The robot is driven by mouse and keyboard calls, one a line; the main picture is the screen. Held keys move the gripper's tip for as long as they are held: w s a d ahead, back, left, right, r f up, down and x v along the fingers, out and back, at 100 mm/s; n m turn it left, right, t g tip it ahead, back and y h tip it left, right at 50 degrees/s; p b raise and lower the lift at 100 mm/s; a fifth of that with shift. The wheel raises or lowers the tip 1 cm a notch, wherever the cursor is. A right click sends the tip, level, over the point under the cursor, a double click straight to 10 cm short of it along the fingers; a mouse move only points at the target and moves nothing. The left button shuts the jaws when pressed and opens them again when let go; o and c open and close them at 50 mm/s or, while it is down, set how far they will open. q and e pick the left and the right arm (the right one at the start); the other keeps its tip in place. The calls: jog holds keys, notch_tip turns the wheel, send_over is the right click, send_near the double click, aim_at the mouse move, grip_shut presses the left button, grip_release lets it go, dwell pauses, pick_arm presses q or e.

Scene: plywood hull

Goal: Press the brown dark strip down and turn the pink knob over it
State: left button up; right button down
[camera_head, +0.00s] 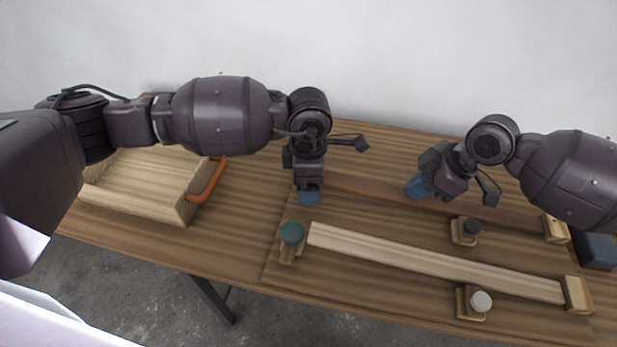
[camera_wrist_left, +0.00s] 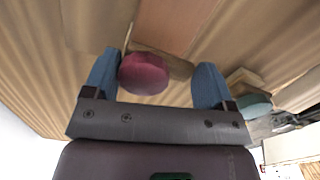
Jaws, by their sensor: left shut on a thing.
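The brown dark strip (camera_head: 365,188) lies along the back of the wooden board, and its near end (camera_wrist_left: 172,22) shows in the left wrist view. The pink knob (camera_wrist_left: 144,74) stands by that end on a wooden turn piece (camera_wrist_left: 178,68); the left gripper hides it in the head view. My left gripper (camera_head: 308,197) points down with its blue fingers (camera_wrist_left: 157,83) on either side of the pink knob, holding it. My right gripper (camera_head: 418,187) has its blue fingertips at the strip's middle; contact and finger gap are unclear.
A pale strip (camera_head: 430,262) lies in front, with a green knob (camera_head: 291,233) at its left end. A dark knob (camera_head: 472,226), a white knob (camera_head: 481,301) and end blocks (camera_head: 578,294) stand right. A wooden tray (camera_head: 140,205) with an orange handle (camera_head: 207,182) is left.

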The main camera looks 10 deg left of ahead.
jog(key=shift+f, duration=0.45)
pick_arm(q)
jog(key=shift+r, duration=0.1)
pick_arm(e)
jog(key=shift+f, duration=0.35)
jog(key=shift+d+f, duration=0.1)
jog(key=shift+f, duration=0.05)
dwell(0.4)
pick_arm(q)
jog(key=shift+d+n, duration=0.15)
jog(key=shift+n, duration=1.25)
jog(key=shift+w+d+n, duration=0.1)
jog(key=shift+n, duration=1.3)
